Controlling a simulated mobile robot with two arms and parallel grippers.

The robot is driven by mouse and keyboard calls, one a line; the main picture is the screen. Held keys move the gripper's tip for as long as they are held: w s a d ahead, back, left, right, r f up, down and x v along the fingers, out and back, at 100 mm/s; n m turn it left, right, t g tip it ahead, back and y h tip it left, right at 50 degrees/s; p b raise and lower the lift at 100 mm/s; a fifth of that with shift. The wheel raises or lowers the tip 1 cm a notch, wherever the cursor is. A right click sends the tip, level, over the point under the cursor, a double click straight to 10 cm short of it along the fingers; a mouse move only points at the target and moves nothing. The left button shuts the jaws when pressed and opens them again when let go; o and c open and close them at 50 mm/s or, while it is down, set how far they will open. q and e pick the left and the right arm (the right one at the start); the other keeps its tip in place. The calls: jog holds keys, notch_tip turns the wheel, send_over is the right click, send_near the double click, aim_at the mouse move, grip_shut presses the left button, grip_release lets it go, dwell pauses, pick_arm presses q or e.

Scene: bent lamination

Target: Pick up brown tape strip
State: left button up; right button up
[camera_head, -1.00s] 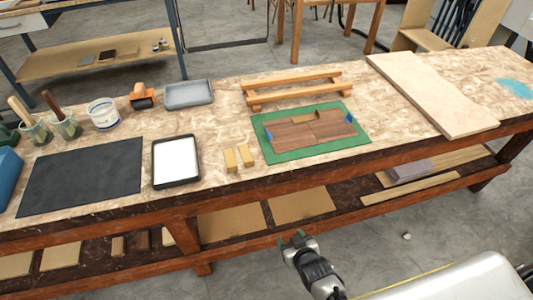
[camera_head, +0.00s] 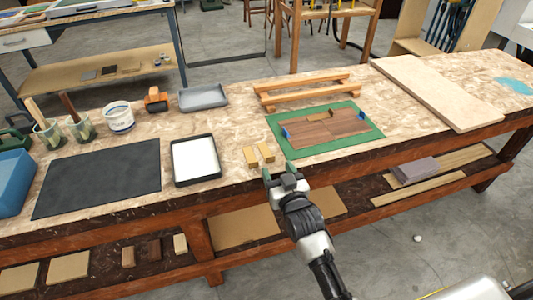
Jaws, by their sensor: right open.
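A small brown strip (camera_head: 319,118), which looks like the tape strip, lies at the back edge of two brown wood panels (camera_head: 322,130). The panels lie side by side on a green mat (camera_head: 300,149), with blue pieces (camera_head: 285,132) at their ends. My right gripper (camera_head: 281,170) is open and empty at the front edge of the bench, in front of the mat and to the left of the strip. It is apart from the strip. My left gripper is not in view.
Two small tan blocks (camera_head: 250,157) lie just beyond my right gripper. A black-rimmed white tray (camera_head: 196,160) and a dark mat (camera_head: 100,178) lie to the left. A wooden rack (camera_head: 305,90) stands behind the green mat; a pale board (camera_head: 437,92) lies right.

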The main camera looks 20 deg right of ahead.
aim_at(271, 157)
jog(key=w, duration=0.4)
jog(key=shift+w+a, duration=0.15)
jog(key=shift+w, duration=0.1)
jog(key=shift+s, duration=0.1)
jog(key=shift+c, duration=0.4)
jog(key=c, duration=0.9)
